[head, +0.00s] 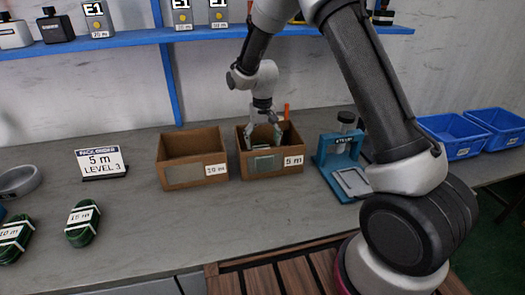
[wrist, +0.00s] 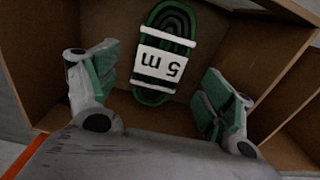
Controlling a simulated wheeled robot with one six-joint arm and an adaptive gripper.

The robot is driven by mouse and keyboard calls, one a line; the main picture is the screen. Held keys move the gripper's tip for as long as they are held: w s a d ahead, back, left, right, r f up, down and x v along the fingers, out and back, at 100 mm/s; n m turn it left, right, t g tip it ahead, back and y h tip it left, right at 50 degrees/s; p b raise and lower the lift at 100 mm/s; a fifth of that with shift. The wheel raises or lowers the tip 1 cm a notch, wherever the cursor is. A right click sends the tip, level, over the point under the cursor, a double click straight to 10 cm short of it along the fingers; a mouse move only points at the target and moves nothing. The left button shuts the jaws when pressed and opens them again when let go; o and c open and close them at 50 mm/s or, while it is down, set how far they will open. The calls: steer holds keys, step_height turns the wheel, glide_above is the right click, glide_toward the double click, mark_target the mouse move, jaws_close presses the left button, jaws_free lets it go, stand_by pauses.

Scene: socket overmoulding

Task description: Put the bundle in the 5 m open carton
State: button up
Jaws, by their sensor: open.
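The 5 m open carton (head: 285,168) stands on the bench with a white "5 m" tag on its front. A green cable bundle (wrist: 183,22) with a white "5 m" label lies inside a brown carton (wrist: 265,60) in the wrist view. The front wall hides the bundle in the head view. My gripper (head: 263,122) points down into the 5 m carton. In the wrist view my gripper (wrist: 160,85) is open, with one finger on each side of the bundle. A gap shows between each finger and the bundle.
A 10 m carton (head: 192,162) stands just left of the 5 m carton. A blue press-like stand (head: 340,150) is close on its right. Green bundles (head: 83,222) lie at left near a "5 m LEVEL 3" sign (head: 101,162). Blue bins (head: 452,133) are far right. A blue shelf crosses above.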

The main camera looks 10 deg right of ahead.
step_height(320, 180, up, 7)
steer(key=s+d+r+t, duration=0.1)
steer(key=s+d+r, duration=0.4)
steer(key=s+r, duration=0.25)
steer(key=s+d+r+t, duration=0.1)
steer(key=s+d+r, duration=0.45)
steer(key=r, duration=0.35)
steer(key=s+d+r+t, duration=0.1)
steer(key=s+d, duration=0.2)
steer(key=s, duration=0.7)
steer(key=s+d+r+t, duration=0.1)
steer(key=s+d, duration=0.2)
steer(key=s, duration=0.8)
steer(key=shift+d+r, duration=0.2)
steer(key=shift+r, duration=0.1)
steer(key=shift+s, duration=0.2)
